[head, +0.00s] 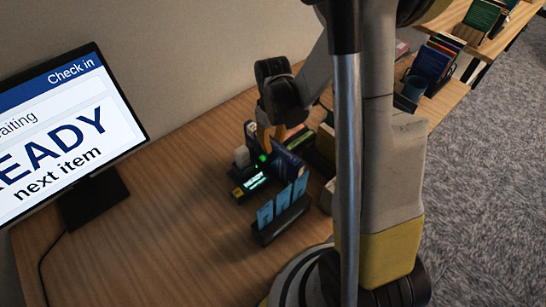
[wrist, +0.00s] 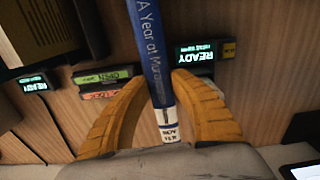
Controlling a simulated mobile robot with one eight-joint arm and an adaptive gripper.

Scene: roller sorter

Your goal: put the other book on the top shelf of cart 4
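In the wrist view a blue book (wrist: 152,50) stands with its spine toward the camera, reading "A Year at M…", with a white label at its lower end. The orange fingers of my gripper (wrist: 160,82) close in on both sides of it, and their tips appear to press against it. In the head view my gripper (head: 279,133) is over the desk among small devices and books, partly hidden by its own wrist. A blue book (head: 290,164) shows below it. I cannot make out a cart marked 4.
In the head view a holder with blue cards (head: 280,222) stands in front, a monitor (head: 60,130) at left, and shelved books (head: 433,62) at upper right.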

